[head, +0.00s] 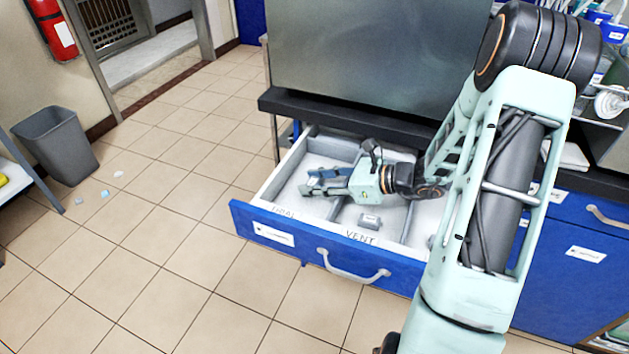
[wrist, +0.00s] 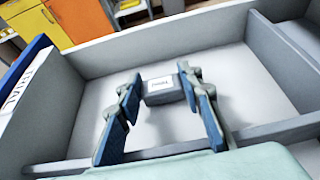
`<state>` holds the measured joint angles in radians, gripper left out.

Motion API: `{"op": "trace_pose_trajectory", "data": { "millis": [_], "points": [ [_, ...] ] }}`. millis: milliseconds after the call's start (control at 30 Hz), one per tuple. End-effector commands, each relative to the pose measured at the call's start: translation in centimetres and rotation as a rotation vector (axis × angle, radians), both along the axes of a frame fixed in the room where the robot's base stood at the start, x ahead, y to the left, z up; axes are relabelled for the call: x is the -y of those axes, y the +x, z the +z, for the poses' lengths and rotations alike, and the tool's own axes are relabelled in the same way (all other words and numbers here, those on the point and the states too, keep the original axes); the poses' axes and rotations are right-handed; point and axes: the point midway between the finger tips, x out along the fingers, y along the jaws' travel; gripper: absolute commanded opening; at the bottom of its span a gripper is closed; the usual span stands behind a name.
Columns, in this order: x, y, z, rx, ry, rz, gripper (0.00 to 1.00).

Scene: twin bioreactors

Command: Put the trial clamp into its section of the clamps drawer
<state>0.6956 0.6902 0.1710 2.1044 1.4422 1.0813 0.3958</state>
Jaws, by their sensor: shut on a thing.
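The clamps drawer (head: 270,215) is pulled open, with a section marked TRIAL at its left and one marked VENT beside it. My gripper (head: 318,181) reaches into the TRIAL section from the right, its blue fingers pointing left. In the wrist view my gripper (wrist: 163,85) is shut on a small dark grey block with a white label, the trial clamp (wrist: 163,92), held between the fingertips. The section's walls surround it. I cannot tell whether it touches the drawer floor. In the head view the fingers hide the clamp.
A small grey clamp (head: 369,221) lies in the VENT section. Low dividers (head: 338,208) separate the sections. A dark countertop (head: 345,115) overhangs the drawer's back. A grey bin (head: 56,145) stands on the tiled floor at left, with small scraps beside it.

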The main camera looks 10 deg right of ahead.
Motion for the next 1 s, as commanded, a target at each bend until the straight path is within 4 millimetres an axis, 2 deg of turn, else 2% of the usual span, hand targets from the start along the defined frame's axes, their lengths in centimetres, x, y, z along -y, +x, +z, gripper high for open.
{"op": "trace_pose_trajectory", "data": {
  "millis": [267,300,433,767,933,1000],
  "points": [
    [0.0,-0.1,-0.8,-0.003,-0.003,0.0,0.22],
    [0.0,-0.1,-0.8,-0.004,-0.004,0.0,0.38],
    [0.1,-0.2,-1.0,-0.006,-0.005,0.0,0.51],
    [0.2,-0.3,-1.0,-0.008,-0.006,-0.001,0.51],
    [0.4,-0.3,0.7,-0.007,-0.007,-0.004,0.51],
    [1.7,-1.1,1.2,-0.006,-0.008,-0.007,0.51]
  ]
}}
